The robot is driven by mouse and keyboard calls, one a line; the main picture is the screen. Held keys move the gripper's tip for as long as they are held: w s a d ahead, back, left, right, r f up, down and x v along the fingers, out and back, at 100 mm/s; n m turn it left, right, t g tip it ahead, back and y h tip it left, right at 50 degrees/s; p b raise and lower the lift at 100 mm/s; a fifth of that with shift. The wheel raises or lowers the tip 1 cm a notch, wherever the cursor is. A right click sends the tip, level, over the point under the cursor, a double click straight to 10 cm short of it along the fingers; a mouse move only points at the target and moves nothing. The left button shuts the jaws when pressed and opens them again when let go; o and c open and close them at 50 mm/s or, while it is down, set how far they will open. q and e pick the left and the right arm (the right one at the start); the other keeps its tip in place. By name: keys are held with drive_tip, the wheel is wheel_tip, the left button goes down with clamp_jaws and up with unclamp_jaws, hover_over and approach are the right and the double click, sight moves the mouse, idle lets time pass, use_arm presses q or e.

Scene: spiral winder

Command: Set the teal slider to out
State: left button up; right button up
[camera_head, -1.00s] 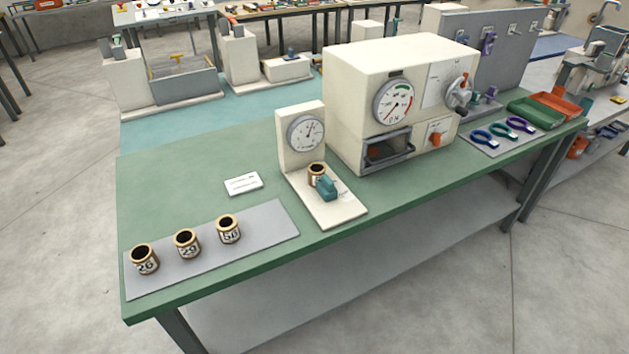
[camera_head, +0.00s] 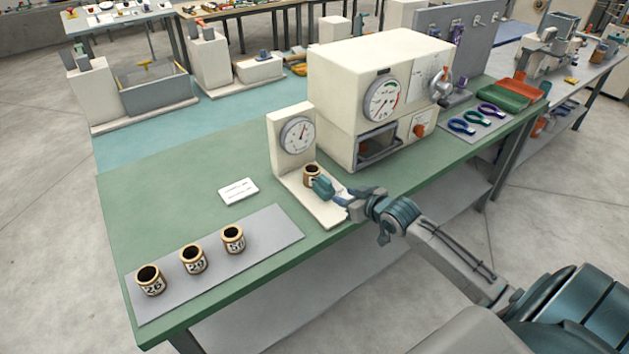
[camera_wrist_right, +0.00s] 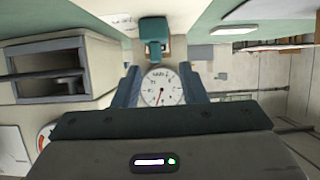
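The teal slider (camera_head: 320,187) sits on the pale base of a small gauge stand (camera_head: 290,130), just in front of a brown-rimmed spool (camera_head: 312,173). My right gripper (camera_head: 338,193) reaches in from the right, its fingertips close to the slider. In the right wrist view the gripper (camera_wrist_right: 162,78) is open, with its fingers apart. The teal slider (camera_wrist_right: 155,38) shows beyond the fingertips there, and the round dial (camera_wrist_right: 162,88) shows between the fingers. Whether the fingers touch the slider I cannot tell. My left gripper is not in view.
A large cream machine (camera_head: 375,60) with a dial and open bay stands right of the stand. Three numbered spools stand on a grey mat (camera_head: 275,232) at left. A white card (camera_head: 238,191) lies between. Coloured rings and trays (camera_head: 500,95) are at right.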

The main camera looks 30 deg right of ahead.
sight(330, 183)
drive_tip(key=shift+w+d+r, duration=0.4)
drive_tip(key=shift+w+r, duration=0.1)
drive_tip(key=shift+r, duration=0.05)
drive_tip(key=shift+w+t, duration=0.25)
drive_tip(key=shift+t, duration=0.05)
drive_tip(key=p+x, duration=0.1)
drive_tip(key=x, duration=0.9)
drive_tip(key=shift+w+a, duration=0.1)
clamp_jaws()
